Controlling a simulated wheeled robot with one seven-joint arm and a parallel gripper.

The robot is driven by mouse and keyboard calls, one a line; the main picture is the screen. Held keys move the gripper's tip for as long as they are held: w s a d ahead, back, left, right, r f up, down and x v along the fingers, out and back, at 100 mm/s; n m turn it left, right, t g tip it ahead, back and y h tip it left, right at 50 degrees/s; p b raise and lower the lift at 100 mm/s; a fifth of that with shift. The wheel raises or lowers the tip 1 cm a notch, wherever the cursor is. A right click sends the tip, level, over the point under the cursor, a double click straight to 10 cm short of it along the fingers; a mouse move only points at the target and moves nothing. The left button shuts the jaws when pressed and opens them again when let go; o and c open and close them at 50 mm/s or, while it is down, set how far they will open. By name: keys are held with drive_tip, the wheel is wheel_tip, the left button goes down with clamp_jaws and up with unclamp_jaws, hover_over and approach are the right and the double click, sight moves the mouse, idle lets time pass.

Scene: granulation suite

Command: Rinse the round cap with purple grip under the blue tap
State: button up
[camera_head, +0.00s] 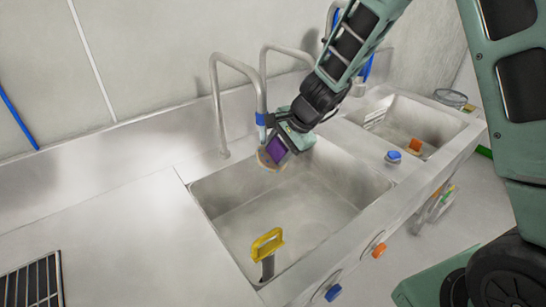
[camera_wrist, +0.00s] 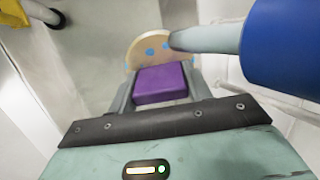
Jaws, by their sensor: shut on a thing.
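My gripper (camera_head: 284,140) is shut on the purple grip (camera_head: 276,150) of the round cap (camera_head: 266,160), above the back of the near sink basin. In the wrist view the purple grip (camera_wrist: 162,83) sits between the two fingers, and the tan cap disc (camera_wrist: 148,48) shows beyond it with several blue spots on its face. The blue tap (camera_head: 261,118) has a blue band near its spout end, just above and beside the cap. In the wrist view the tap's blue band (camera_wrist: 285,48) is large at right, and its pale spout end (camera_wrist: 205,38) overlaps the disc's edge.
A yellow-handled thing (camera_head: 266,243) stands in the front of the near basin (camera_head: 225,205). A second basin (camera_head: 405,120) at right has an orange thing (camera_head: 415,145). Blue (camera_head: 333,292) and orange (camera_head: 378,250) knobs line the front edge.

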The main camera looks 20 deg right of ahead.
drive_tip(key=shift+s+a, duration=0.1)
drive_tip(key=shift+a, duration=0.05)
drive_tip(key=shift+s+d+b, duration=0.4)
drive_tip(key=shift+d+b, duration=0.1)
drive_tip(key=s+d+b, duration=0.3)
drive_tip(key=s+d, duration=0.1)
drive_tip(key=s, duration=0.1)
drive_tip(key=shift+d, duration=0.35)
drive_tip(key=shift+r, duration=0.1)
idle(1.1)
drive_tip(key=s+d+r+p, duration=0.1)
drive_tip(key=s+d+r, duration=0.2)
drive_tip(key=r, duration=0.1)
drive_tip(key=shift+s+d+p, duration=0.25)
drive_tip(key=shift+p, duration=0.05)
drive_tip(key=shift+f, duration=0.15)
idle(0.4)
